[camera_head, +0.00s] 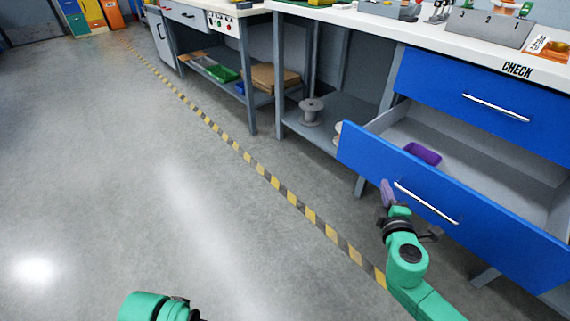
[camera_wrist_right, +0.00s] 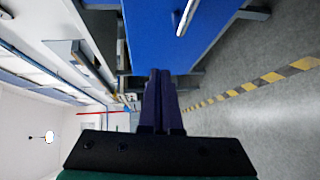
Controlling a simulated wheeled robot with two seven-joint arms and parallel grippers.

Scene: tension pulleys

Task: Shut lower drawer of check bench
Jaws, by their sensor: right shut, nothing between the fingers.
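The check bench's lower drawer (camera_head: 360,153) is pulled well out, with a blue front and a silver bar handle (camera_head: 426,203). A purple tray (camera_head: 422,154) lies inside it. The upper blue drawer (camera_head: 480,100) is shut. My right gripper (camera_head: 387,190) is at the lower drawer's front, just left of the handle's left end; I cannot tell whether it touches. In the right wrist view its dark purple fingers (camera_wrist_right: 161,90) are together and empty, beside the blue front (camera_wrist_right: 165,35) and the handle (camera_wrist_right: 187,17). My left gripper is out of view; only part of my left arm shows.
A grey shelf (camera_head: 335,117) with a spool (camera_head: 312,111) stands left of the drawer. The white bench top (camera_head: 450,40) marked CHECK carries several items. A yellow-black floor stripe (camera_head: 262,170) runs along the benches. The grey floor (camera_head: 130,160) on the left is clear.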

